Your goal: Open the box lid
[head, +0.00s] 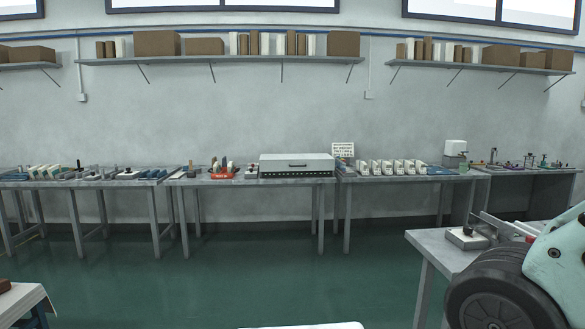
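A wide light-grey box (297,165) with a dark handle on its front sits on a grey bench (225,181) against the far wall. Its lid looks shut, with a dark strip with small dots along the lower front. The box stands well across the room from me. My gripper is not in view. A pale green and black piece at the lower right seems to be part of my own body.
Open green floor (200,275) lies before the far benches. A grey table (432,246) stands at the right, close by. A cloth-covered table (22,303) corner shows at the lower left. Small tools, a red tray (222,176) and a sign (343,150) flank the box.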

